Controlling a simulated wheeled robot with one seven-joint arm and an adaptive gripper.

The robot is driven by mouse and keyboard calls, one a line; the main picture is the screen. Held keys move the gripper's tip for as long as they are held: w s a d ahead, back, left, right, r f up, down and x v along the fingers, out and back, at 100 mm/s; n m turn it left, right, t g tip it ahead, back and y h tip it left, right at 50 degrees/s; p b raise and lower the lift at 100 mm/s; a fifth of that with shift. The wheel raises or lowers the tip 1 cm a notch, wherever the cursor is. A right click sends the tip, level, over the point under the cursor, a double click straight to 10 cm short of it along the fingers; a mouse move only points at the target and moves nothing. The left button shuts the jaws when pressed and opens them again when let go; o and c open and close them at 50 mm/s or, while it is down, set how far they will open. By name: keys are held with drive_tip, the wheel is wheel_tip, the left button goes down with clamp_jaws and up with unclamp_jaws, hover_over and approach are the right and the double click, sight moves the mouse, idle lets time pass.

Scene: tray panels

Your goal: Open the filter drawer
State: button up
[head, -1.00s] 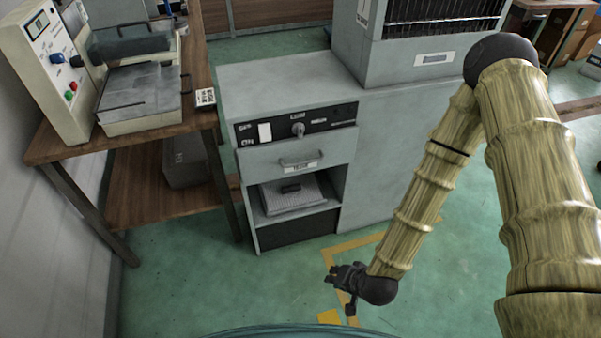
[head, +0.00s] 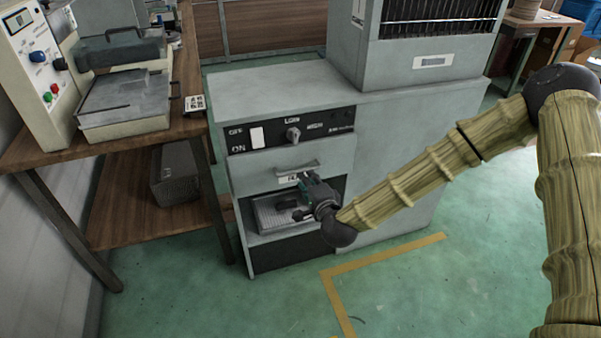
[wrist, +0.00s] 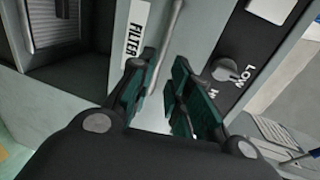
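The filter drawer (head: 245,172) is a grey panel below the dark control strip on the grey cabinet. Its front looks flush with the cabinet. A bar handle (head: 297,167) crosses the middle of its front, above a white label. In the wrist view the label (wrist: 136,28) reads FILTER and the handle (wrist: 174,30) runs down toward the fingers. My gripper (head: 299,181) is just below the handle in the head view. In the wrist view my gripper (wrist: 165,62) has its fingers apart, with the handle's near end between or just beyond them; contact cannot be told.
The control strip (head: 265,138) with a knob (head: 293,135) lies just above the drawer. An open shelf below holds a ribbed grey block (head: 270,214). A wooden bench (head: 60,143) stands at the left. Green floor (head: 440,290) is clear in front.

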sight(300, 171)
drive_tip(key=shift+x, duration=3.5)
clamp_jaws()
